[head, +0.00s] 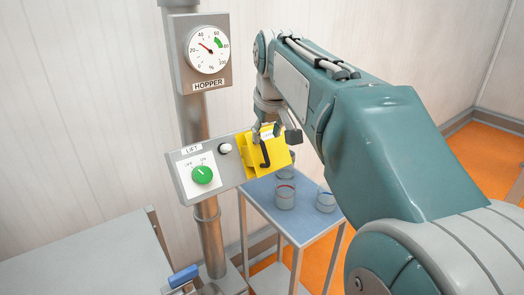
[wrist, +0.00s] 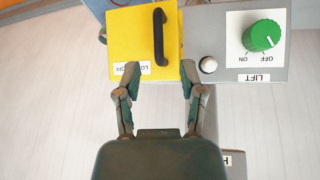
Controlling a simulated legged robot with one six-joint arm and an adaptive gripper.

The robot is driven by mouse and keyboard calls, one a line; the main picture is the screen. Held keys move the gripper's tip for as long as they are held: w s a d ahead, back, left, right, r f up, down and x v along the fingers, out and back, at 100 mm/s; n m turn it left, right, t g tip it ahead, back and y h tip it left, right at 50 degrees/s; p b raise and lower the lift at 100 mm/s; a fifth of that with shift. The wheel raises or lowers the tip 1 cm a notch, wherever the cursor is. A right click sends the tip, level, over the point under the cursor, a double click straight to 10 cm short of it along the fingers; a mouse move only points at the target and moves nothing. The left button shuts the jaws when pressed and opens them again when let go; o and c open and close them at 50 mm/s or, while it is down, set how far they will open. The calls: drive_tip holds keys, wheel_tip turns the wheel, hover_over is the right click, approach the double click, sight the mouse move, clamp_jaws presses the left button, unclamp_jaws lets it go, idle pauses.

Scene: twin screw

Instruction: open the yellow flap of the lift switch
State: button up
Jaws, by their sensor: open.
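The yellow flap (head: 258,157) with its black handle (head: 265,153) is on the right part of the grey LIFT switch panel (head: 227,181). In the wrist view the yellow flap (wrist: 130,40) fills the top middle, its black handle (wrist: 159,37) upright at its right side and a white label at its lower edge. My gripper (wrist: 160,76) is open, its fingertips at the flap's lower edge in that view, with the handle between and beyond them. In the head view my gripper (head: 275,135) partly covers the flap. Contact cannot be told.
A green knob (head: 202,174) and a small white button (head: 225,148) are on the panel left of the flap. A hopper gauge (head: 207,49) is above on the same post (head: 209,235). A blue-topped table (head: 258,190) with glass jars (head: 284,197) stands below and behind.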

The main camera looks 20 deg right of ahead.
sight(265, 150)
drive_tip(key=x, duration=0.7)
drive_tip(key=shift+w+f, duration=0.1)
clamp_jaws()
